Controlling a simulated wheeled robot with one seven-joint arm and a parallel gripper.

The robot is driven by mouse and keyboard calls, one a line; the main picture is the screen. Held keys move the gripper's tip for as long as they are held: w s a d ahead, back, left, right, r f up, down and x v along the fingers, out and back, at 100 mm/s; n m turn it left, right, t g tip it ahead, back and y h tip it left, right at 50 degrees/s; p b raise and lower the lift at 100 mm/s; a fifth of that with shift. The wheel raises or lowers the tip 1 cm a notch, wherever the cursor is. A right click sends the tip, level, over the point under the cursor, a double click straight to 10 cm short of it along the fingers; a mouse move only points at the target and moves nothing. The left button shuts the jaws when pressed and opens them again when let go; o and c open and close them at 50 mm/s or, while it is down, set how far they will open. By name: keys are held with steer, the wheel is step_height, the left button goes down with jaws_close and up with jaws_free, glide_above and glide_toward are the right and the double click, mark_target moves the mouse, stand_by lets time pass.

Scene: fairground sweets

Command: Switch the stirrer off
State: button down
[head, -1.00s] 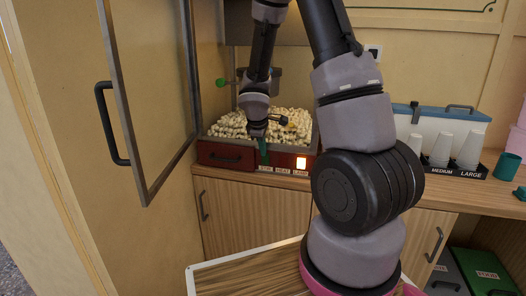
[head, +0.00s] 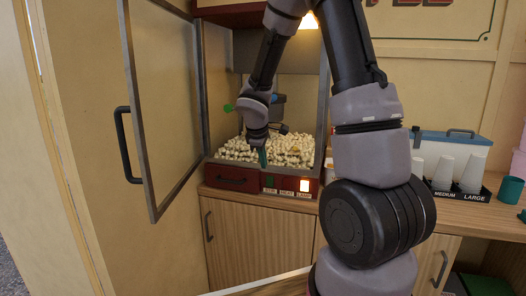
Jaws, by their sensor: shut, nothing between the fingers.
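The popcorn machine (head: 325,110) stands on the counter with its glass door swung open to the left. Its dark red front panel has a row of switches over the labels STIR, HEAT and LAMP. The stir switch (head: 270,181) looks dark with a greenish tint; it is too small to tell its position. The heat switch (head: 287,183) looks dark, and the lamp switch (head: 304,185) glows bright. My gripper (head: 262,158) has green fingers, points down and is shut and empty. It is just above the stir switch, at the front edge of the popcorn (head: 285,149), apparently clear of the switch.
The open door (head: 160,110) with its dark handle stands left of my arm. A red drawer (head: 232,178) is left of the switches. White cups (head: 443,172) in a labelled rack, a blue-lidded box (head: 455,140) and a teal cup (head: 510,189) stand on the right counter.

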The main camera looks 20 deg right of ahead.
steer(key=shift+s+a+r, duration=0.1)
steer(key=shift+s+r, duration=0.1)
steer(key=shift+r, duration=0.85)
steer(key=shift+s+a+r, duration=0.1)
steer(key=shift+s+r, duration=0.05)
steer(key=shift+r, duration=0.9)
